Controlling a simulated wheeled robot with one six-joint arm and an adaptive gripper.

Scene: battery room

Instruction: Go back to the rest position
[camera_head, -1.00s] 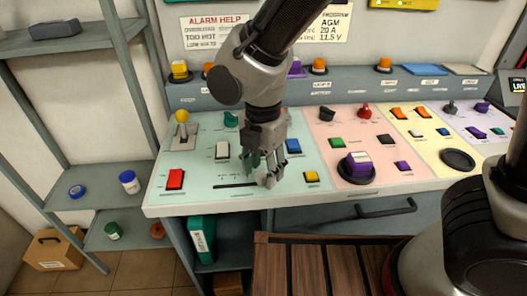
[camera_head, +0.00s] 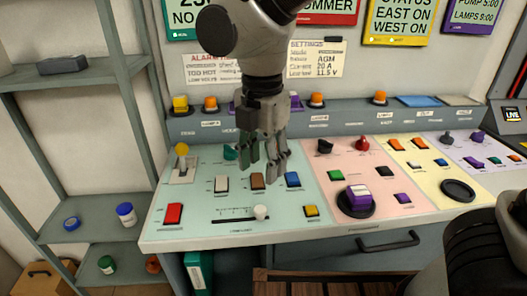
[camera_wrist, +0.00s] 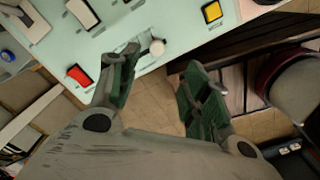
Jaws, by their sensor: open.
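My gripper (camera_head: 262,168) hangs with its fingers pointing down above the pale green section of the sloped control panel (camera_head: 200,243). Its green-padded fingers are apart and empty, and they also show in the wrist view (camera_wrist: 158,68). A white slider knob (camera_head: 261,212) stands at the right end of its dark slot, below the fingertips in the picture and apart from them. In the wrist view the knob (camera_wrist: 157,47) shows between the fingers, beyond the tips.
Around the slider are a red button (camera_head: 173,214), a blue switch (camera_head: 292,179), a yellow button (camera_head: 311,210) and a yellow-balled lever (camera_head: 182,150). A purple-and-white block (camera_head: 357,197) sits on a round black base. Shelves (camera_head: 75,207) stand left. A wooden surface (camera_head: 300,285) lies in front.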

